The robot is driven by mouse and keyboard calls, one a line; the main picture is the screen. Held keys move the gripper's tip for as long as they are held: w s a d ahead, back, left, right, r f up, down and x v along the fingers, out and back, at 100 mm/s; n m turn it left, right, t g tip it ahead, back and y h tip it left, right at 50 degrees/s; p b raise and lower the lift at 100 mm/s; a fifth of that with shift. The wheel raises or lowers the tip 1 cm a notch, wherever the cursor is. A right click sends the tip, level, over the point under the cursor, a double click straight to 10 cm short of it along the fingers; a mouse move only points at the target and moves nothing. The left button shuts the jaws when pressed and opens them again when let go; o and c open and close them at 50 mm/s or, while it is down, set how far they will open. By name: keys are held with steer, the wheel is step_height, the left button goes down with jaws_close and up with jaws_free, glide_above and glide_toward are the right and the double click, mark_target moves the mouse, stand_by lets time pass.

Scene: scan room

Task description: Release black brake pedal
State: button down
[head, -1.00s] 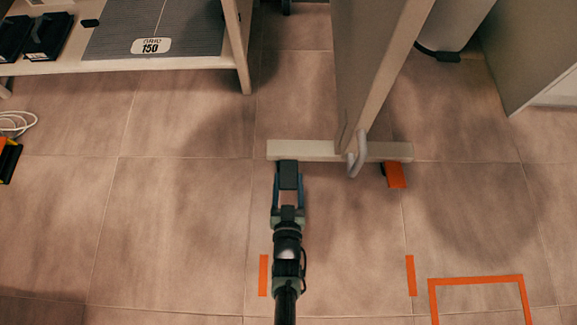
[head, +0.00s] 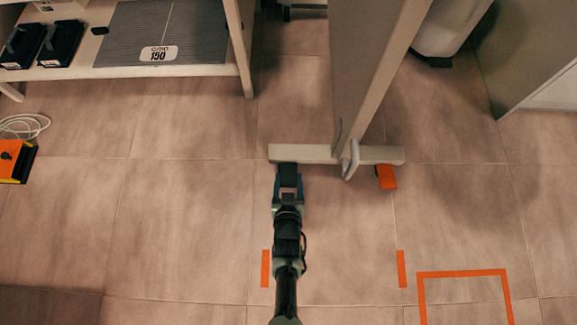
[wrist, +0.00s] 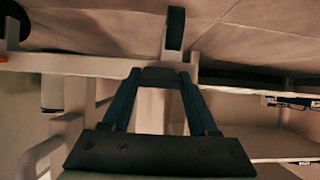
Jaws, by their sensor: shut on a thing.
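The black brake pedal (head: 288,170) sits at the left end of the pale foot bar (head: 310,153) of an upright panel. My gripper (head: 288,184) reaches it from the near side, with a finger on each side of it. In the wrist view, my gripper (wrist: 163,78) has its two fingers closing in on a dark block, the black brake pedal (wrist: 162,74), at the bar (wrist: 80,64). The fingers partly hide the pedal. An orange pedal (head: 386,177) sits near the bar's right end.
A pale loop handle (head: 350,160) stands by the panel (head: 375,75). A shelf (head: 120,71) with black devices is at the upper left. An orange and black box (head: 14,161) and a white cable (head: 24,125) lie at left. The floor between is clear, with orange tape marks (head: 265,268).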

steer(key=shift+c, duration=0.8)
jaws_free()
steer(key=shift+s, duration=0.1)
steer(key=p+v, duration=0.8)
steer(key=v, duration=0.4)
steer(key=shift+s+r, duration=0.2)
steer(key=shift+s, duration=0.15)
